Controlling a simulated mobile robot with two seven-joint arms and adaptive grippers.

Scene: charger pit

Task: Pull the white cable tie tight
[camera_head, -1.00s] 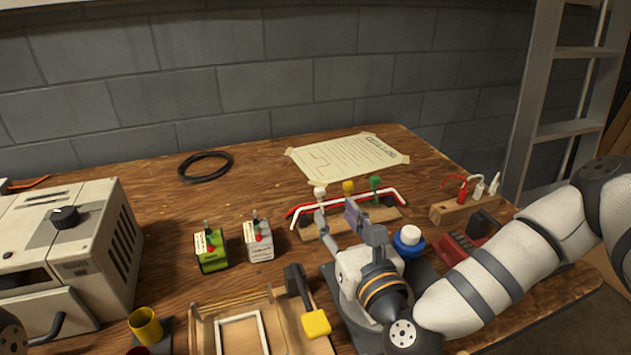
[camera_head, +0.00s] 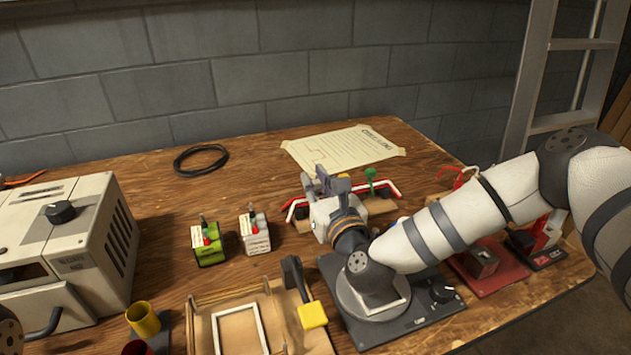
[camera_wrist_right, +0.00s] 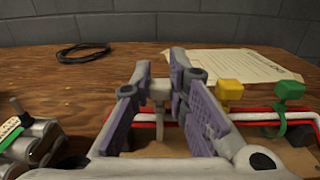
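The white cable tie (camera_wrist_right: 160,91) stands upright on the cable rack in the right wrist view, between my right gripper's two fingers. Its square head is near the fingertips. In the head view my right gripper (camera_head: 325,184) is at the rack's left part and hides the white tie. A yellow tie (camera_wrist_right: 229,93) and a green tie (camera_wrist_right: 287,92) stand to its right, around a red and a white cable (camera_wrist_right: 258,116). My left gripper is not in view.
A paper sheet (camera_head: 343,148) lies behind the rack, and a black cable ring (camera_head: 201,160) back left.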

